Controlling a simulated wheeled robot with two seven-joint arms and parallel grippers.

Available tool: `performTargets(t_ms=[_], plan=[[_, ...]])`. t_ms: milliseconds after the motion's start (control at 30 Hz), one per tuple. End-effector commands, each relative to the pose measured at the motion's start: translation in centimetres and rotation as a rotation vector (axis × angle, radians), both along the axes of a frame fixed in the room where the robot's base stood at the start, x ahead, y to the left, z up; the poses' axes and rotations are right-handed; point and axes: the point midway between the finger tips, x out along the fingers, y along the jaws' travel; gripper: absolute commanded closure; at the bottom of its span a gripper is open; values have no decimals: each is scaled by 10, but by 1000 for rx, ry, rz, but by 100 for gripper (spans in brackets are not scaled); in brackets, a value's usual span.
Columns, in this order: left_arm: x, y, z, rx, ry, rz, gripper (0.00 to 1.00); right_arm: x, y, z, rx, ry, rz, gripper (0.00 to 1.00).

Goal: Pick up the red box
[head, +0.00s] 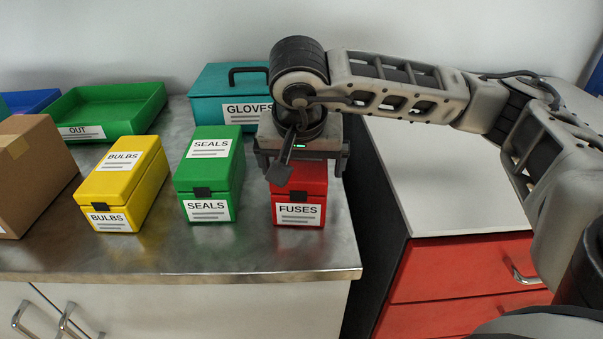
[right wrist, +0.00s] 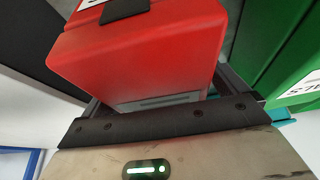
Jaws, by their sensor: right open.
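The red box (head: 285,185), labelled FUSES, stands upright near the right end of the metal counter. My right gripper (head: 303,172) is over the box's top and rear, pointing down, and hides much of its lid. Its jaws are open, one on each side of the box. In the right wrist view the red box (right wrist: 150,50) fills the space in front of my right gripper (right wrist: 168,98), between the fingers. Whether the fingers touch its sides cannot be told. My left gripper is not in view.
A green SEALS box (head: 228,180) stands left of the red box, and a yellow BULBS box (head: 140,185) beyond it. A teal GLOVES box (head: 215,85) is behind. A green tray (head: 135,99) and cardboard box (head: 35,165) are left. The counter edge (head: 200,277) is in front.

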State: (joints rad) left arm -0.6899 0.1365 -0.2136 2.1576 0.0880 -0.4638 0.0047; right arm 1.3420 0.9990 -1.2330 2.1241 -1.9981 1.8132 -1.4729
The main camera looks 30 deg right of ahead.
Motion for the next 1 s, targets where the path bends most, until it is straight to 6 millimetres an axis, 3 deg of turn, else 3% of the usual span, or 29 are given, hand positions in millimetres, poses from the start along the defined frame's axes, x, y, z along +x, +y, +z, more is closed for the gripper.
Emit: performTargets(t_ms=[467, 700, 1000], plan=[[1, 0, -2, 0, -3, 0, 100, 0, 0, -2, 0, 0, 0, 2], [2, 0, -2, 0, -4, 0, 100, 0, 0, -2, 0, 0, 0, 67], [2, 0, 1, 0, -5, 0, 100, 0, 0, 1, 0, -2, -1, 67]])
